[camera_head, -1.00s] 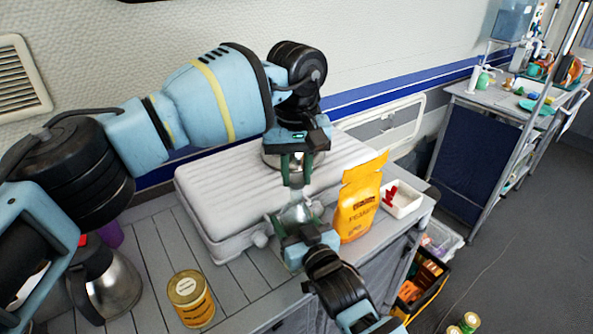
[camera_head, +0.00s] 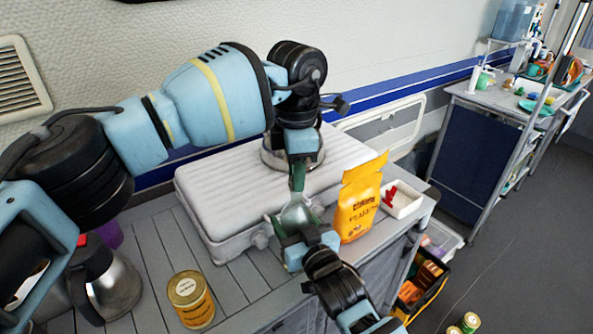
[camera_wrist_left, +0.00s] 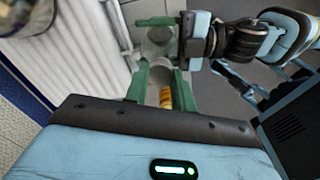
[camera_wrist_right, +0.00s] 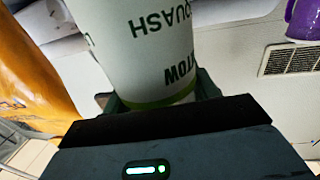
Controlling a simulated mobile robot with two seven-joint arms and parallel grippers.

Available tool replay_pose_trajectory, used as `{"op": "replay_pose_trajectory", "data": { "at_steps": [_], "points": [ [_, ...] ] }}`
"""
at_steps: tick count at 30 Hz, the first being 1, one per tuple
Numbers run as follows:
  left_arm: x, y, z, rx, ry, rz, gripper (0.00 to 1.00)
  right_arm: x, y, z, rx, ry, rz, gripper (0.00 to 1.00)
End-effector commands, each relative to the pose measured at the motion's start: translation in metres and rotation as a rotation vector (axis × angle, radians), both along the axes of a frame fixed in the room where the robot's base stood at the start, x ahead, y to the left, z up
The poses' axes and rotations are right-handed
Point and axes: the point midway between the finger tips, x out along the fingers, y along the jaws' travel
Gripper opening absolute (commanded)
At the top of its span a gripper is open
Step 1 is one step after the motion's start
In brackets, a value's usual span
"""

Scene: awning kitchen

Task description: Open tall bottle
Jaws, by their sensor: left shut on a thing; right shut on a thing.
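The tall bottle (camera_head: 299,212) stands upright at the front of the grey case in the head view, looking clear and greenish. Its white label with "SQUASH" lettering and a green stripe fills the right wrist view (camera_wrist_right: 150,40). My left gripper (camera_head: 297,182) points down from above and is shut on the bottle's top; its green fingers also show in the left wrist view (camera_wrist_left: 160,82). The cap is hidden between them. My right gripper (camera_head: 291,234) is shut around the bottle's body from the front.
A yellow peanuts bag (camera_head: 357,203) stands close to the bottle's right, with a white tray (camera_head: 403,203) behind it. The grey case (camera_head: 215,200) is behind. A yellow tin (camera_head: 190,300) and a steel jug (camera_head: 108,285) are at the front left.

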Motion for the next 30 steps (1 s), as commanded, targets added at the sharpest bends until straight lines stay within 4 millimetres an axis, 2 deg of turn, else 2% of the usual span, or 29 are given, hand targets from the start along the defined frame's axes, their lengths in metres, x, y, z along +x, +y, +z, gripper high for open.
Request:
{"op": "replay_pose_trajectory", "data": {
  "at_steps": [30],
  "points": [
    [-0.0004,-0.0011,0.0009,0.002,0.002,1.683,0.0,0.0005,-0.0008,-0.0007,0.0,0.002,-0.001,0.0]
  ]
}}
